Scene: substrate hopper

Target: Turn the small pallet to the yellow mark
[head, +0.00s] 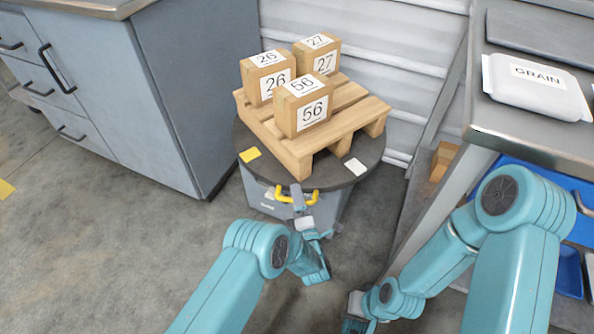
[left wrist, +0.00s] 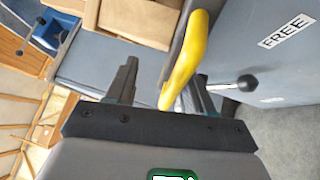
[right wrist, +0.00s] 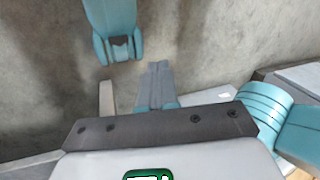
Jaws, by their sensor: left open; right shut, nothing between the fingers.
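The small wooden pallet (head: 347,122) sits on a dark round turntable top (head: 325,178). It carries three cartons, labelled 26 (head: 257,82), 27 (head: 307,59) and 56 (head: 294,113). A yellow mark (head: 250,154) lies at the left of the top and a white mark (head: 355,166) at the front right. A yellow handle (head: 283,196) is at the front edge. My left gripper (head: 301,204) is open at this handle. In the left wrist view the handle (left wrist: 186,62) passes between the fingers. My right gripper (right wrist: 158,75) is shut and empty, low over the floor.
A grey drawer cabinet (head: 165,95) stands close at the left. A metal bench (head: 520,125) with a GRAIN package (head: 537,85) is at the right, with blue bins (head: 567,270) below. A corrugated wall (head: 385,45) is behind. The floor at the front left is clear.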

